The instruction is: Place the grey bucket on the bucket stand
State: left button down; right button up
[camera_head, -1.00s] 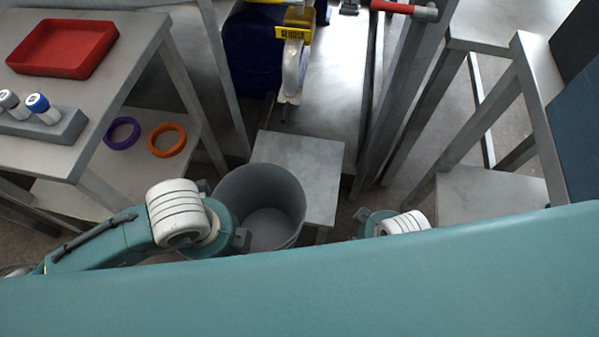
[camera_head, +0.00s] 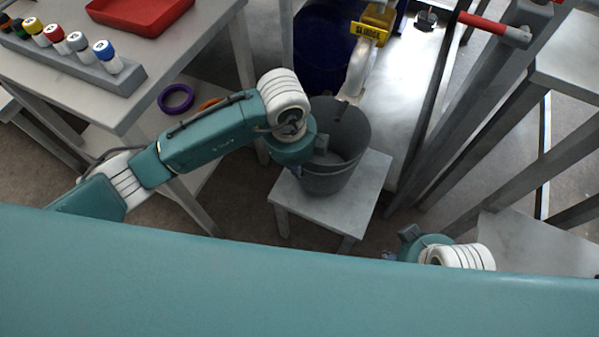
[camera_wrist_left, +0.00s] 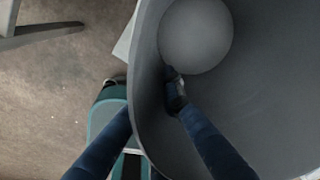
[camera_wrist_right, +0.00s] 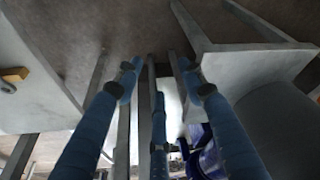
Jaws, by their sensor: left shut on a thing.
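The grey bucket (camera_head: 352,130) is upright over the bucket stand (camera_head: 367,190), a low pale-grey table, in the head view. It covers the back left of the stand's top; I cannot tell whether its base touches. My left gripper (camera_head: 316,152) is shut on the bucket's near left wall.
A spout with a yellow sludge label (camera_head: 368,32) hangs just behind the bucket. A dark blue drum (camera_head: 318,50) stands behind. A table (camera_head: 150,75) with a red tray (camera_head: 140,10) is at left. Metal posts (camera_head: 480,110) stand at right.

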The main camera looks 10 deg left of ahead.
pick_arm(q)
jog(key=shift+w+d, duration=0.15)
jog(key=shift+w, duration=0.2)
jog(key=shift+f, duration=0.2)
notch_tip(320, 180, down, 2)
jog(key=shift+f+b, duration=0.15)
jog(key=shift+b, duration=0.35)
jog(key=shift+f, duration=0.4)
pick_arm(e)
jog(key=shift+s+r, duration=0.25)
jog(key=shift+r, duration=0.1)
pick_arm(q)
jog(key=shift+f, duration=0.15)
jog(key=c, duration=1.9)
grip_release()
pick_arm(e)
jog(key=shift+f, duration=0.1)
